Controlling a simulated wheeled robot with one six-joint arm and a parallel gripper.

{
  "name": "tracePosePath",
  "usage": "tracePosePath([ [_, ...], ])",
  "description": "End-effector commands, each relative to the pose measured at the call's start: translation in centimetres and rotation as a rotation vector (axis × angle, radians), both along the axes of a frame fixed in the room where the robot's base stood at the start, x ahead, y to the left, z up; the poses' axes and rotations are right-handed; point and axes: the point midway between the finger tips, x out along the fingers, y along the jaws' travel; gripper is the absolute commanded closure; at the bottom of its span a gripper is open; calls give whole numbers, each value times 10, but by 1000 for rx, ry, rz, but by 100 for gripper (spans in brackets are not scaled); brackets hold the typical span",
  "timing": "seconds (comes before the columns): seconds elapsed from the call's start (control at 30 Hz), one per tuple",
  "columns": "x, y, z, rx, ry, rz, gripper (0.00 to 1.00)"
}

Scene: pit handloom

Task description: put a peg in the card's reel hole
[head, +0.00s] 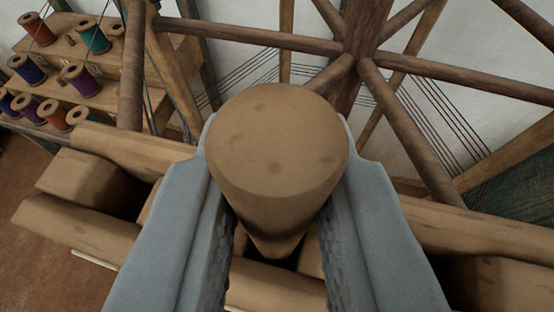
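A tan wooden peg (277,130) fills the middle of the head view. Its broad, round, faintly spotted end faces me, and its body tapers to a narrow end lower in the picture. My gripper (277,165) has its two grey fingers on either side of the peg, close against its flanks, and appears shut on it. The ridged inner pads show below the peg. I cannot make out the card or its reel hole; the peg and fingers cover the middle of the view.
A wooden rack (97,97) with several thread spools stands at upper left. A dark spoked wooden frame (362,40) spans the top and right, with stretched threads (450,120) behind. Wooden beams (85,180) cross below; brown floor (30,270) shows at lower left.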

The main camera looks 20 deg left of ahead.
Motion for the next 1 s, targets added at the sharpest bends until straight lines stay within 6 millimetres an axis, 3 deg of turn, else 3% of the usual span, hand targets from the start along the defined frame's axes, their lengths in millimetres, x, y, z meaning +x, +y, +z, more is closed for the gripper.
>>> tracePosePath([
  [0.43, 0, 0, -3, 0, 0, 0, 100],
  [0.47, 0, 0, -3, 0, 0, 0, 77],
  [0.57, 0, 0, -3, 0, 0, 0, 57],
  [0.77, 0, 0, -3, 0, 0, 0, 55],
  [0.87, 0, 0, -3, 0, 0, 0, 40],
  [1.0, 0, 0, -3, 0, 0, 0, 37],
])
